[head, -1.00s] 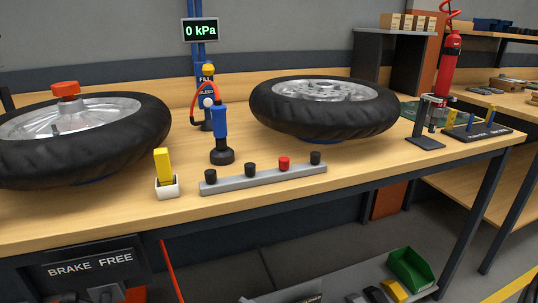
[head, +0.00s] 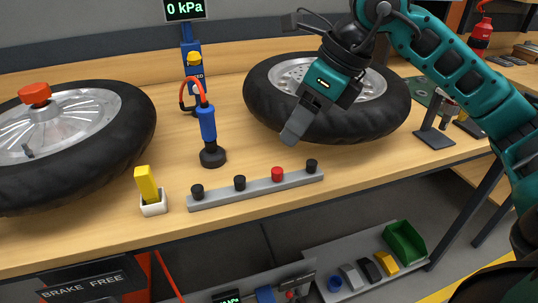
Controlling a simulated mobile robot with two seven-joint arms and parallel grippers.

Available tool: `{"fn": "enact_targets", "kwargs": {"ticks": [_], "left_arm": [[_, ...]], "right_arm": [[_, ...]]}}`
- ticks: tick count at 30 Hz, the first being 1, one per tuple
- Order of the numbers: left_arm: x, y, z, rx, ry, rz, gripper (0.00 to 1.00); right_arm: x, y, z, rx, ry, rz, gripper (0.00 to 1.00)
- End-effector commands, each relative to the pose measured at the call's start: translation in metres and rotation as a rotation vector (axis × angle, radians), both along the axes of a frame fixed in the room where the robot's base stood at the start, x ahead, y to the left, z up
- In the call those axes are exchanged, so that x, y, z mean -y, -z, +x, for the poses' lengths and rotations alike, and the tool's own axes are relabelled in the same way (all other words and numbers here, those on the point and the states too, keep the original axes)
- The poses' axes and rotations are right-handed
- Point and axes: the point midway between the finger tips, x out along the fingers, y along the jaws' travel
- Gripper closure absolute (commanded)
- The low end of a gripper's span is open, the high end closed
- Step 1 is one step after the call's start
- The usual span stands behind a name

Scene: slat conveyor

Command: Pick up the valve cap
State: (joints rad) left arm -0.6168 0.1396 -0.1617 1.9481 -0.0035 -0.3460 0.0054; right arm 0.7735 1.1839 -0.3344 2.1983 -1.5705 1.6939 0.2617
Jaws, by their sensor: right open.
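A grey rail (head: 255,189) lies near the table's front edge and carries a row of small caps. The red cap (head: 277,174) stands on it, with a black cap (head: 312,166) to its right and two more black caps to its left. I cannot tell which of these is the valve cap. My right gripper (head: 296,130) hangs above the table in front of the right wheel (head: 390,118), up and behind the rail's right end. It is open, with nothing seen in it, and touches no cap. My left gripper is out of view.
The left wheel (head: 130,110) has a red-orange knob (head: 34,94) on its hub. A blue inflator (head: 208,124) stands behind the rail. A white holder (head: 153,208) with a yellow piece is left of it. A small black stand (head: 434,136) is at right.

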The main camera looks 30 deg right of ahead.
Motion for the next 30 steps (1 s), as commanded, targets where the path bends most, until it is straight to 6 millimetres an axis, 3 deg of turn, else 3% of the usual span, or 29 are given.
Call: {"fn": "enact_targets", "kwargs": {"ticks": [2,5,12,20,30], "left_arm": [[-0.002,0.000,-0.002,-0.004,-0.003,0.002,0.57],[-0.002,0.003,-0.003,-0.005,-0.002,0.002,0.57],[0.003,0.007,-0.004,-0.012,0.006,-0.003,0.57],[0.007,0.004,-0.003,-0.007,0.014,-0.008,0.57],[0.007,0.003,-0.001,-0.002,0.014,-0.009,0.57]], "right_arm": [[0.012,-0.005,0.001,0.013,0.029,-0.053,0.46],[0.015,0.005,0.004,0.013,0.041,-0.074,0.46],[0.005,0.047,0.018,0.011,0.036,-0.070,0.46],[0.001,0.067,0.025,0.013,0.037,-0.069,0.46],[-0.006,0.110,0.035,0.013,0.036,-0.069,0.46]]}}
